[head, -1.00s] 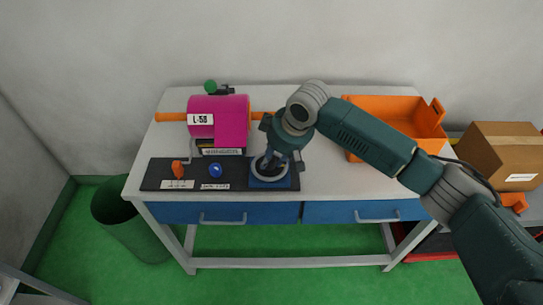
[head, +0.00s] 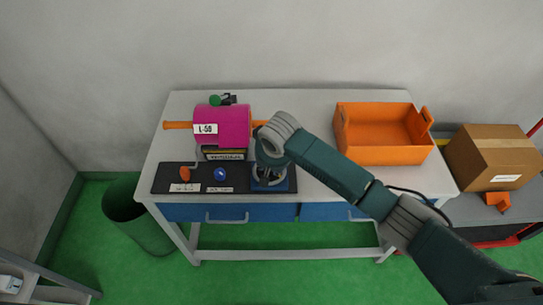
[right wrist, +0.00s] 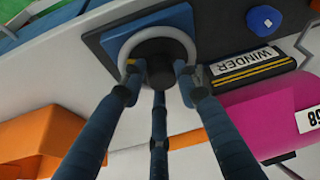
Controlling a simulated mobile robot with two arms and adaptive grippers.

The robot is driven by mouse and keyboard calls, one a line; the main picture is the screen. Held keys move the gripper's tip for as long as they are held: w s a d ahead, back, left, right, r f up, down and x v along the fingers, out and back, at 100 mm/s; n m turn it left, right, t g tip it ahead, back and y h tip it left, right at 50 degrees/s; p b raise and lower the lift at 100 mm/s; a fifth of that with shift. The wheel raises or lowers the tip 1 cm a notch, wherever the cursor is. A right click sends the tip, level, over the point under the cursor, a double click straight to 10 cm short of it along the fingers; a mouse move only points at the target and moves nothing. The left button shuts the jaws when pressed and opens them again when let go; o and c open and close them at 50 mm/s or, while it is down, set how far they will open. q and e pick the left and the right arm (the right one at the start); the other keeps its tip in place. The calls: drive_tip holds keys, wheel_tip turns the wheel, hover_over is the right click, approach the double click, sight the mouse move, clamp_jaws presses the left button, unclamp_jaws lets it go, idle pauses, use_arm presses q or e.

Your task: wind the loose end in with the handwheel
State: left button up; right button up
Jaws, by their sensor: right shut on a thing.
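The handwheel is a pale ring on a blue base (head: 286,186) at the front of the bench; the ring (right wrist: 133,42) shows in the right wrist view. My right gripper (right wrist: 160,72) is shut on the handwheel, its dark fingers at the rim and hub. In the head view my right gripper (head: 270,172) and wrist cover most of the wheel. A magenta roll (head: 226,117) with a white label sits on an orange bar left of the wheel. Magenta material hangs down its front above the striped WINDER plate (right wrist: 252,65). My left gripper is out of view.
An orange knob (head: 185,174) and a blue knob (head: 221,174) are on the dark panel. A green knob (head: 215,99) is behind the roll. An orange bin (head: 385,152) stands on the right, a cardboard box (head: 493,157) beyond. The bench's middle is partly clear.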

drive_tip(key=shift+w+a+r+m+p, duration=0.15)
drive_tip(key=shift+a+r+m+p, duration=0.35)
drive_tip(key=shift+m+p, duration=0.3)
drive_tip(key=shift+m+h+p, duration=0.3)
drive_tip(key=shift+m+h, duration=0.3)
drive_tip(key=shift+m, duration=0.4)
drive_tip(key=shift+w+m+h, duration=0.15)
drive_tip(key=shift+m+h, duration=0.25)
drive_tip(key=shift+m, duration=0.8)
drive_tip(key=shift+m+h, duration=0.4)
drive_tip(key=shift+m, duration=0.5)
drive_tip(key=shift+w, duration=0.1)
drive_tip(key=o, duration=0.9)
drive_tip(key=shift+f, duration=0.1)
drive_tip(key=shift+o, duration=0.9)
drive_tip(key=shift+d, duration=0.1)
drive_tip(key=shift+f, duration=0.2)
